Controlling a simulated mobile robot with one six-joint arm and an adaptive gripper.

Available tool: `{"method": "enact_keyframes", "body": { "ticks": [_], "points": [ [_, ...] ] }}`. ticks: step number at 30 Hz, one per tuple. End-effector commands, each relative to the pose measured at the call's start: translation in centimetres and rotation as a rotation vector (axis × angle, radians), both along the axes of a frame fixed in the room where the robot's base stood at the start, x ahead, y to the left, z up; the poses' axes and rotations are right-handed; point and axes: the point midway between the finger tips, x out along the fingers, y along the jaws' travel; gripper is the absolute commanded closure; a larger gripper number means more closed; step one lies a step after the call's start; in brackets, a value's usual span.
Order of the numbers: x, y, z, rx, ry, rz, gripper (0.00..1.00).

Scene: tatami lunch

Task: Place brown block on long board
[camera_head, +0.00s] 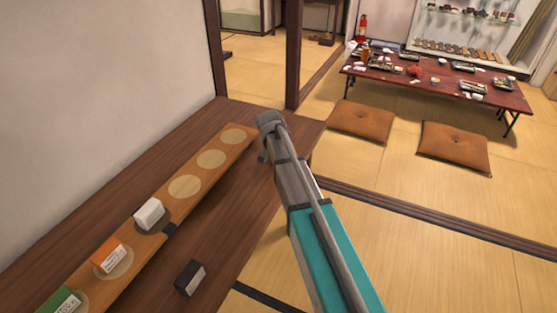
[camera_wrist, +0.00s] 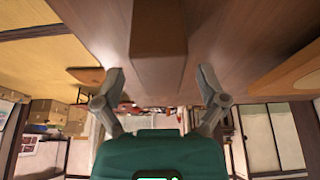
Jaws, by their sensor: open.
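The long board (camera_head: 213,172) lies along the dark wooden table with pale round spots on it. A white block (camera_head: 149,214), an orange block (camera_head: 109,256) and a green block (camera_head: 60,302) stand on its near part; several far spots are bare. A brown block (camera_wrist: 158,38) shows at the top middle of the wrist view, ahead of and between my open fingertips (camera_wrist: 160,72), with no visible grip on it. I cannot make it out in the head view, where my arm may hide it. The board's edge (camera_wrist: 288,68) shows right in the wrist view.
A black block (camera_head: 190,278) stands on the table (camera_head: 225,235) near its front edge, off the board. A wall rises behind the board. A low red table (camera_head: 437,82) with dishes and two cushions (camera_head: 360,121) are farther off on the tatami.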

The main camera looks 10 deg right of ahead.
Motion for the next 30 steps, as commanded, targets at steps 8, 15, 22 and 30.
{"method": "enact_keyframes", "body": {
  "ticks": [8, 15, 22, 30],
  "points": [
    [0.6, -0.4, -2.1, 0.0, 0.0, 0.001, 0.09],
    [0.7, -0.4, -2.3, 0.001, -0.001, 0.003, 0.09],
    [0.7, -0.4, -2.2, 0.001, -0.001, 0.003, 0.09],
    [0.7, -0.4, -2.2, 0.001, -0.001, 0.003, 0.12]
  ]
}}
